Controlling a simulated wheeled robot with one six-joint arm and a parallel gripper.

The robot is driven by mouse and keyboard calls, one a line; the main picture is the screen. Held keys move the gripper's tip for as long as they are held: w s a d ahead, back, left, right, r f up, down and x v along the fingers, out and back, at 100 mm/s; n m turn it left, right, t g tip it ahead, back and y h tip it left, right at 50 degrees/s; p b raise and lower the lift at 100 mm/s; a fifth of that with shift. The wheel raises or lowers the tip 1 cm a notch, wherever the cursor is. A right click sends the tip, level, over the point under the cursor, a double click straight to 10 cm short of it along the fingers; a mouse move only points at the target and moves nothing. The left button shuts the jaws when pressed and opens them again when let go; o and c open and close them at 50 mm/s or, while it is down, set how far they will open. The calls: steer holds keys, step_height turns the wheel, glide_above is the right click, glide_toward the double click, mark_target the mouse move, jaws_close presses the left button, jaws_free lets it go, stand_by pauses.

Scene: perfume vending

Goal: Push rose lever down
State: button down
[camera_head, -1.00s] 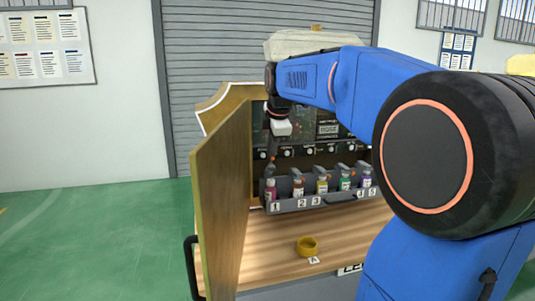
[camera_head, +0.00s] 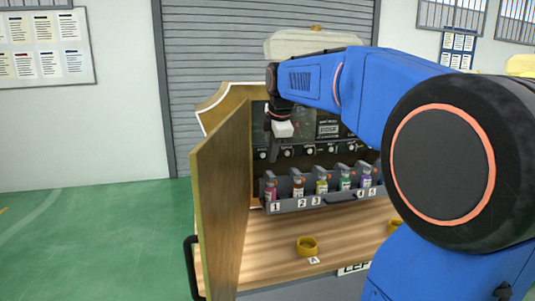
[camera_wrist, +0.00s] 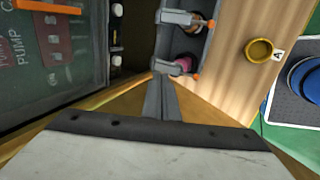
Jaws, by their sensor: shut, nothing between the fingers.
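A dark rack (camera_head: 310,202) holds several perfume bottles with numbered labels inside the wooden cabinet. The pink bottle (camera_head: 270,190) stands over label 1 at the left end; it also shows in the wrist view (camera_wrist: 182,65). A grey lever (camera_wrist: 168,68) with an orange tip lies by that bottle. I cannot read which lever is named rose. My gripper (camera_head: 271,157) points down, above and behind the pink bottle. In the wrist view my gripper (camera_wrist: 160,78) is shut and empty, its tips close to that lever; contact cannot be told.
The open wooden door (camera_head: 223,195) stands just left of the rack. A dark panel (camera_wrist: 40,60) with white knobs is behind the bottles. A gold ring-shaped cup (camera_head: 307,246) sits on the wooden counter by label A, with free counter around it.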

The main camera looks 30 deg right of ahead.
steer(key=v, duration=1)
steer(key=shift+w+r, duration=0.2)
steer(key=shift+w, duration=0.15)
stand_by(0.5)
steer(key=s+a+f+m, duration=0.4)
steer(key=s+f, duration=0.4)
steer(key=f, duration=0.2)
steer(key=s+a+f+m+y, duration=0.1)
steer(key=s+a+f+m, duration=0.4)
steer(key=s+f, duration=0.4)
steer(key=s+a+f+m, duration=0.5)
steer(key=s+f, duration=0.3)
steer(key=f, duration=0.5)
steer(key=shift+s+a+m, duration=0.15)
steer(key=shift+s+m, duration=0.2)
steer(key=shift+m, duration=0.05)
steer(key=shift+r, duration=0.1)
